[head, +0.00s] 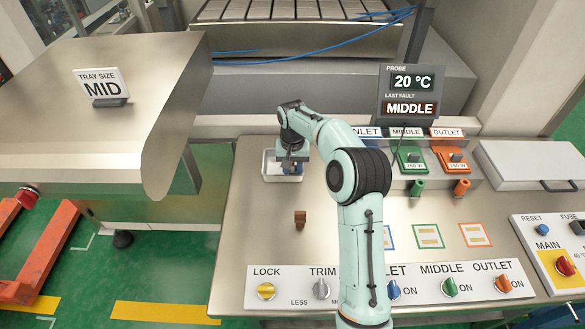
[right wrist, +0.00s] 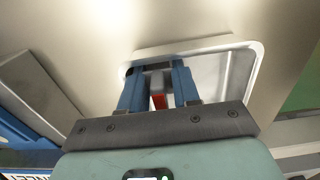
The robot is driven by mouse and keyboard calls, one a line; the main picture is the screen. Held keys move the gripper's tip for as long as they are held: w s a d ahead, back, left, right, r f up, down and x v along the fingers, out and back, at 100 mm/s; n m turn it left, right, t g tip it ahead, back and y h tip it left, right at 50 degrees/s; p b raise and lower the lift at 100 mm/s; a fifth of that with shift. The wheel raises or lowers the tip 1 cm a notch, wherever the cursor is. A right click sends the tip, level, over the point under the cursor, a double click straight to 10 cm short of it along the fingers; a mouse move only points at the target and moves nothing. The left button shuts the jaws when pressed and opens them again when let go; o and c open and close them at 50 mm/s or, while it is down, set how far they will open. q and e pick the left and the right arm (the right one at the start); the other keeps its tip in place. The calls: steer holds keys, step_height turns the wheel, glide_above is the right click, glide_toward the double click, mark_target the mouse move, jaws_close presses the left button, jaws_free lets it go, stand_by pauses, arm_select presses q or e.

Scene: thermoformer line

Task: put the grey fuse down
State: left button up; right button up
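My right gripper (head: 290,172) reaches down at the white tray (head: 268,173) on the bench. In the right wrist view its two blue fingers (right wrist: 157,85) stand on either side of a small grey block with a red part, which I take to be the grey fuse (right wrist: 158,78). The block fills the gap between the fingers, which look shut on it. The fingertips are over the white tray (right wrist: 256,60), near one end. In the head view the gripper hides the fuse. My left gripper is not in view.
A small brown piece (head: 300,217) stands on the bench in front of the tray. Green (head: 412,160) and orange (head: 454,161) fuse holders are at the back right. Outlined pads (head: 428,236) and a knob panel (head: 440,285) lie nearer. The bench left of the brown piece is clear.

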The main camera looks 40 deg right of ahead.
steer(key=shift+o, duration=0.8)
step_height(320, 180, up, 12)
steer(key=shift+r, duration=0.15)
stand_by(0.4)
